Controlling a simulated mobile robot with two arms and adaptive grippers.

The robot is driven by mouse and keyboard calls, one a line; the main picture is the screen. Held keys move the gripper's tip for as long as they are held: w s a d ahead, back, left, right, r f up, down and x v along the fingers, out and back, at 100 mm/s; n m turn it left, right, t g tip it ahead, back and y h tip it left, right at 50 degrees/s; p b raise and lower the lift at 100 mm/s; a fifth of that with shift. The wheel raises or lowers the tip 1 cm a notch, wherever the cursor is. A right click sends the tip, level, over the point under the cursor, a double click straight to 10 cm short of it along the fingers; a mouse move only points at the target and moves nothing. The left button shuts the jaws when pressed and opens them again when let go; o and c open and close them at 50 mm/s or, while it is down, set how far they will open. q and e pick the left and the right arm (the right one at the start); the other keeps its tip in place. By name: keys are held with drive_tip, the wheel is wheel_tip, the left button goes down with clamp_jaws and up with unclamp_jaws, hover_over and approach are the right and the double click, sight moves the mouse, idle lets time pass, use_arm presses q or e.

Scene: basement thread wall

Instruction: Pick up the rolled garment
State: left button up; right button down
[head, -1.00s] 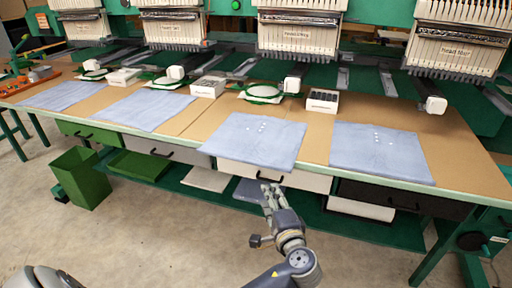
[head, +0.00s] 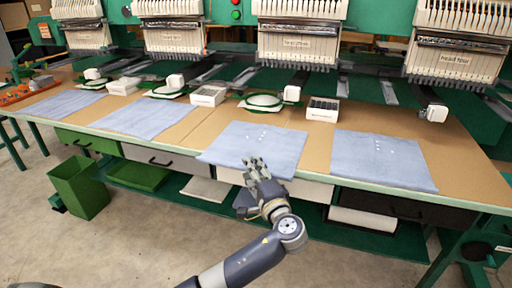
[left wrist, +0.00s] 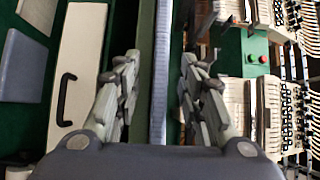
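A white roll-shaped thing (head: 362,218) lies on the lower shelf under the dark drawer; I cannot tell whether it is the rolled garment. Flat blue cloths lie on the table, among them one at centre (head: 255,145) and one at right (head: 382,158). My left gripper (head: 254,164) is at the front edge of the centre cloth and hides part of it. In the left wrist view its two fingers (left wrist: 157,88) are apart, with nothing visibly held. The cloth's thin blue edge (left wrist: 160,60) shows between them, farther off. My right gripper is not in view.
The long tan table (head: 318,160) has drawers below its front edge; a drawer handle (left wrist: 66,98) shows in the wrist view. Embroidery heads (head: 297,42) stand along the back. A green bin (head: 80,188) stands on the floor at left. The floor in front is clear.

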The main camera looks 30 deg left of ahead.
use_arm(q)
drive_tip(key=shift+w+a, duration=0.3)
drive_tip(key=shift+a, duration=0.05)
drive_tip(key=shift+c, duration=0.3)
clamp_jaws()
drive_tip(key=shift+r, duration=0.15)
